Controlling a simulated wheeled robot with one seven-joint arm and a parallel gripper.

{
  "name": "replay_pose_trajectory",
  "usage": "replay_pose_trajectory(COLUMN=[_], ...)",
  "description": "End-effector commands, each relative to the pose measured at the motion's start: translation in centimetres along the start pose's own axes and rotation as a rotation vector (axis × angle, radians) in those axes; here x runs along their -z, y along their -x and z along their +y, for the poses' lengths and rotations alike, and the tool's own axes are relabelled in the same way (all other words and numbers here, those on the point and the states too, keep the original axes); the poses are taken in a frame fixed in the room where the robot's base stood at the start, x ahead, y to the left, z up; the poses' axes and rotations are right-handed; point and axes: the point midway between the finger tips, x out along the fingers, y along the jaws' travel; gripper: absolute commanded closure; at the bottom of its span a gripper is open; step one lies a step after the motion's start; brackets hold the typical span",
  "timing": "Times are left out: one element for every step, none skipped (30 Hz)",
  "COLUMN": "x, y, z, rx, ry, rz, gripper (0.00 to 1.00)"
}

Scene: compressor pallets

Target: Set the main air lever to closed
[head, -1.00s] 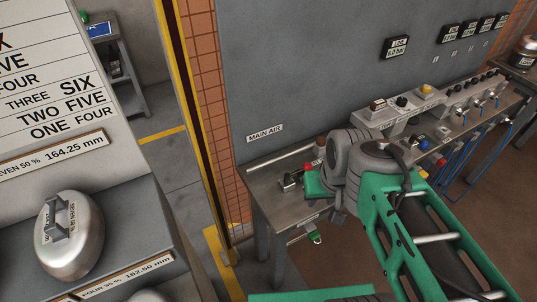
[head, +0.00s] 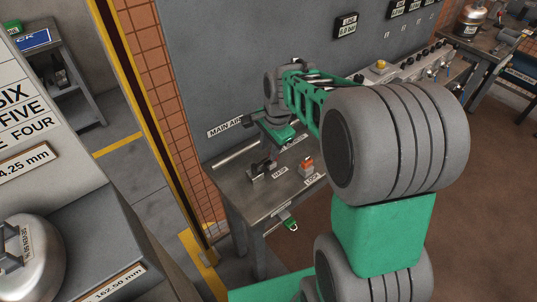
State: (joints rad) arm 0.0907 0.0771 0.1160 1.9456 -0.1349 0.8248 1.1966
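The "MAIN AIR" label (head: 224,127) is on the grey wall panel above the left end of the metal bench. A grey pipe (head: 237,154) runs along the bench below it. I cannot clearly pick out the main air lever; my gripper and wrist cover part of the area right of the label.
A small dark fixture (head: 262,167) and an orange-red block (head: 306,165) stand on the bench (head: 250,200), each near a small label. A green item (head: 290,225) hangs at the front edge. A cabinet holding a metal weight (head: 30,255) is at left.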

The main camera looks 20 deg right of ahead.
Motion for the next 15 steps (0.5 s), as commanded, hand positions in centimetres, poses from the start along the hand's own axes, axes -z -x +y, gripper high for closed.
replay_pose_trajectory(x=[-0.1, -0.1, 0.0, 0.0, 0.0, 0.0, 0.0, 0.0, 0.1, 0.1, 0.1, 0.1, 0.1, 0.1, 0.1], y=[-1.0, -1.6, -2.2, -2.6, -3.0, -3.3, -3.5, -3.7, -3.8, -3.9, -3.9, -3.9, -3.9, -3.9, -3.9], z=[0.1, 0.1, 0.1, 0.1, 0.1, 0.0, 0.1, 0.1, 0.1, 0.0, 0.0, 0.0, 0.0, 0.1, 0.1], rx=[-0.004, -0.004, -0.002, -0.003, -0.002, -0.001, 0.000, 0.000, 0.000, 0.001, 0.001, 0.001, 0.001, 0.001, 0.001], ry=[0.001, 0.001, 0.001, 0.001, 0.001, 0.002, 0.001, 0.001, 0.001, 0.001, 0.001, 0.001, 0.001, 0.002, 0.002], rz=[-0.002, -0.002, -0.001, -0.001, -0.001, 0.000, 0.000, 0.000, 0.001, 0.001, 0.001, 0.001, 0.001, 0.001, 0.001], gripper=[0.68, 0.68, 0.68, 0.68, 0.68, 0.68, 0.68, 0.68, 0.68, 0.68, 0.68, 0.68, 0.68, 0.68, 0.68])
